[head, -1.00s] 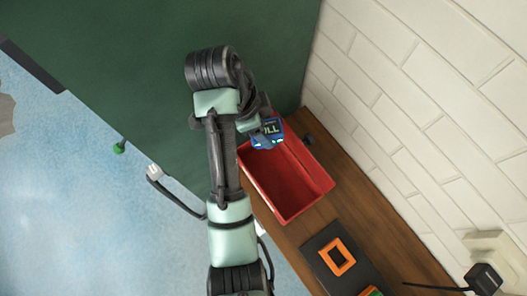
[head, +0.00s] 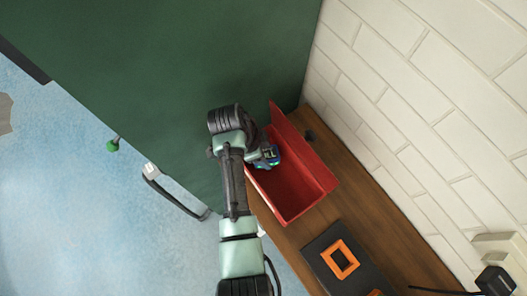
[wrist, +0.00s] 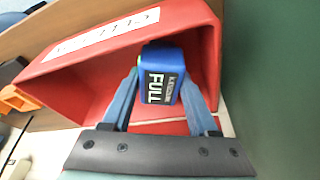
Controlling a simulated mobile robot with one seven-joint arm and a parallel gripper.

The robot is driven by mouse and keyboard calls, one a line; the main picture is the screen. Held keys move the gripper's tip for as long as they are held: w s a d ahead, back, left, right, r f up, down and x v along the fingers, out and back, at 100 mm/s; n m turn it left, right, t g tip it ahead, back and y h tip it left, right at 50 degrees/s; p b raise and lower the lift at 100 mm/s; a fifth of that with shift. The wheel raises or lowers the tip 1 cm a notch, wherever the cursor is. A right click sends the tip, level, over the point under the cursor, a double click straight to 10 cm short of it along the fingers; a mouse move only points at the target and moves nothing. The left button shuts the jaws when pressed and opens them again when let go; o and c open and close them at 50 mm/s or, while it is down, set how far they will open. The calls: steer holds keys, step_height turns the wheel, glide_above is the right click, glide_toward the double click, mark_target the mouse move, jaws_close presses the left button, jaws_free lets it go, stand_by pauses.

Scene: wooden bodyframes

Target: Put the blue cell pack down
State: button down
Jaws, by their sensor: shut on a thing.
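The blue cell pack (wrist: 160,58) has a dark label reading "FULL" on its end and also shows in the head view (head: 272,156). My gripper (wrist: 160,92) is shut on it, with one blue finger on each side. The pack is at the opening of the red bin (head: 310,206), toward its far left end in the head view. The bin (wrist: 95,90) surrounds the pack in the wrist view. I cannot tell whether the pack touches the bin floor. My arm hides part of the bin's left side.
The bin stands on a wooden shelf (head: 385,222) between a white brick wall (head: 425,120) and a dark green surface (head: 150,70). A black board (head: 322,241) with an orange frame (head: 340,259) lies nearer. A black plug or adapter (head: 494,280) is at lower right.

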steer(key=shift+f, duration=0.3)
steer(key=shift+f, duration=0.15)
steer(key=shift+c, duration=0.8)
jaws_free()
steer(key=w+b+v, duration=0.1)
steer(key=v, duration=1.1)
steer(key=shift+s+r, duration=0.25)
steer(key=shift+s, duration=0.25)
steer(key=shift+f, duration=0.1)
